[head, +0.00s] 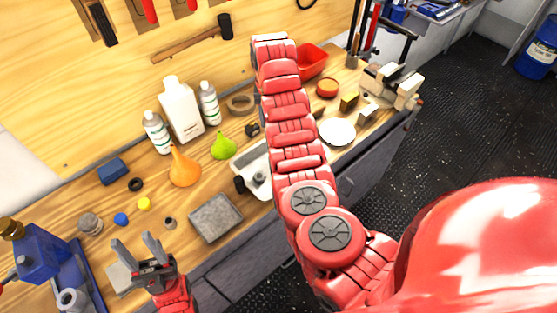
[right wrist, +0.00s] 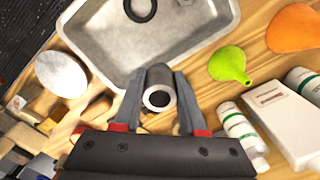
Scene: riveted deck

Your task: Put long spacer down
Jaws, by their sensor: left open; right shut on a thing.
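The long spacer (right wrist: 159,76) is a grey tube with a round bore, seen nearly end-on in the right wrist view. My right gripper (right wrist: 160,92) is shut on it, one finger on each side. Beyond it in that view is the pale metal tray (right wrist: 115,42), which holds a dark ring (right wrist: 139,9). In the head view my right arm hides its gripper, the spacer and part of the tray (head: 247,160). My left gripper (head: 146,250) is open and empty over the front left of the bench. I cannot tell whether the spacer touches anything below.
A green funnel (head: 224,147), an orange funnel (head: 183,168) and white bottles (head: 181,110) stand left of the tray. A grey block (head: 215,217) lies at the bench's front. A white disc (head: 337,131) and a vise (head: 391,86) are to the right.

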